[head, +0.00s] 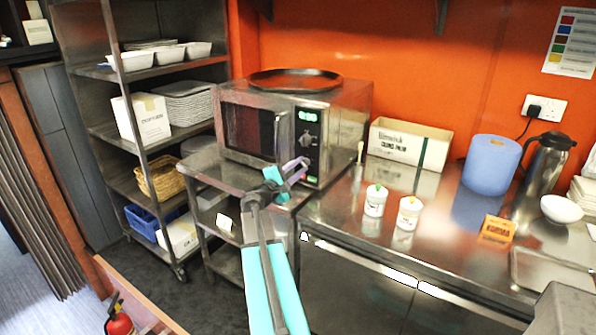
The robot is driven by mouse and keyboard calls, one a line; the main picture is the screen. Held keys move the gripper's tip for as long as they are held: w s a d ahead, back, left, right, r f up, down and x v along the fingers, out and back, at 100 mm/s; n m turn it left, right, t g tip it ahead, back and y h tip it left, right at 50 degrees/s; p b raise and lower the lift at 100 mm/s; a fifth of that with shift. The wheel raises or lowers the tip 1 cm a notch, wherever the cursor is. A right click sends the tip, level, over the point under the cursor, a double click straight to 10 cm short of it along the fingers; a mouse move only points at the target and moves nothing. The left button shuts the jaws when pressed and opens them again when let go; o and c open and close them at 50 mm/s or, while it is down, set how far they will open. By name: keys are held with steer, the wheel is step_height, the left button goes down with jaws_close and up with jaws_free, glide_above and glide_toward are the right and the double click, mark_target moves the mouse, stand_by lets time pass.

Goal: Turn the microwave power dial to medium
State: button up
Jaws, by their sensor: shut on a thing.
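The microwave (250,130) is a steel box with a dark door window, standing on a steel table in the head view. Its control panel is on the right of the front, with a lit green display (307,116), an upper dial (305,139) and a green button (311,179) low down. My gripper (299,165) is at the panel just below the upper dial, its purple fingers shut on the lower dial, which I take as the power dial. The fingers hide that dial, so its pointer setting cannot be read. The door is shut.
A round dark tray (294,80) lies on the microwave. A steel shelf rack (100,75) stands at left.

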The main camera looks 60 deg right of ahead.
steer(key=shift+d+r+n, duration=0.1)
steer(key=shift+r+n, duration=0.05)
steer(key=shift+n, duration=0.25)
steer(key=o, duration=1)
steer(key=shift+f, duration=0.2)
steer(key=a+b, duration=0.1)
steer(key=a, duration=0.3)
steer(key=a+b, duration=0.1)
steer(key=a, duration=0.4)
steer(key=a+f+b, duration=0.1)
steer(key=a, duration=0.3)
steer(key=shift+w+a, duration=0.35)
steer(key=shift+a, duration=0.05)
